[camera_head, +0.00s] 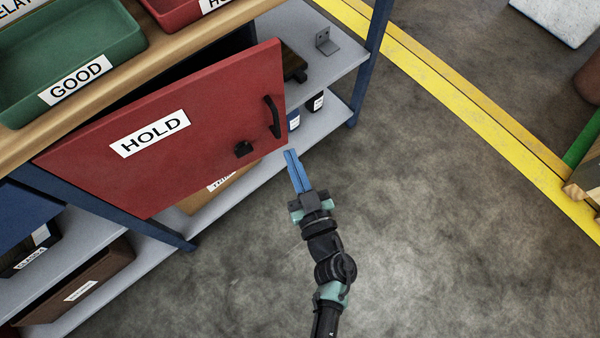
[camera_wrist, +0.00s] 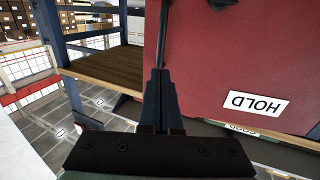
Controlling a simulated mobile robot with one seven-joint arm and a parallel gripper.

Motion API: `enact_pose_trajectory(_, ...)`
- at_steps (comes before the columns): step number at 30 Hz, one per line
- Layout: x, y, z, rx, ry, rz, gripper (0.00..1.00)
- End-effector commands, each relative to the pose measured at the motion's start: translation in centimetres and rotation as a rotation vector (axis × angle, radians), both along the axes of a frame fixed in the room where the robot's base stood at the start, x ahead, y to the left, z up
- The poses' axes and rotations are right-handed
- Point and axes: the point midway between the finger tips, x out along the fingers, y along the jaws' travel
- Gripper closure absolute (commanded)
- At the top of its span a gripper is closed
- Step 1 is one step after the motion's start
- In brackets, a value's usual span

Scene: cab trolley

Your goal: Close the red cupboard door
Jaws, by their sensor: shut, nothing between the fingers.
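The red cupboard door (camera_head: 190,125) bears a white HOLD label (camera_head: 150,133) and stands partly open, its right edge swung out from the trolley.
The trolley's wooden top holds a green GOOD tray (camera_head: 65,50) and a red tray (camera_head: 180,12). Grey shelves (camera_head: 325,70) hold a bracket and small containers. Labelled boxes (camera_head: 75,285) sit at lower left. The floor (camera_head: 440,210) right of my arm is clear up to the yellow line.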

Motion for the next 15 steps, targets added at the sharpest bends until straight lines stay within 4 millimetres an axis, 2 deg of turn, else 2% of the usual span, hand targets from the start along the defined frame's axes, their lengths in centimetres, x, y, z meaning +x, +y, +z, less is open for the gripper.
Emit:
enact_pose_trajectory(1,1.3,0.3,-0.1,0.0,-0.003,0.0,1.0)
enact_pose_trajectory(6,4.4,1.1,-0.3,-0.001,-0.002,0.0,1.0)
enact_pose_trajectory(10,6.0,1.6,-0.2,-0.001,-0.002,-0.001,1.0)
enact_pose_trajectory(15,7.1,1.9,-0.1,0.0,0.0,-0.001,1.0)
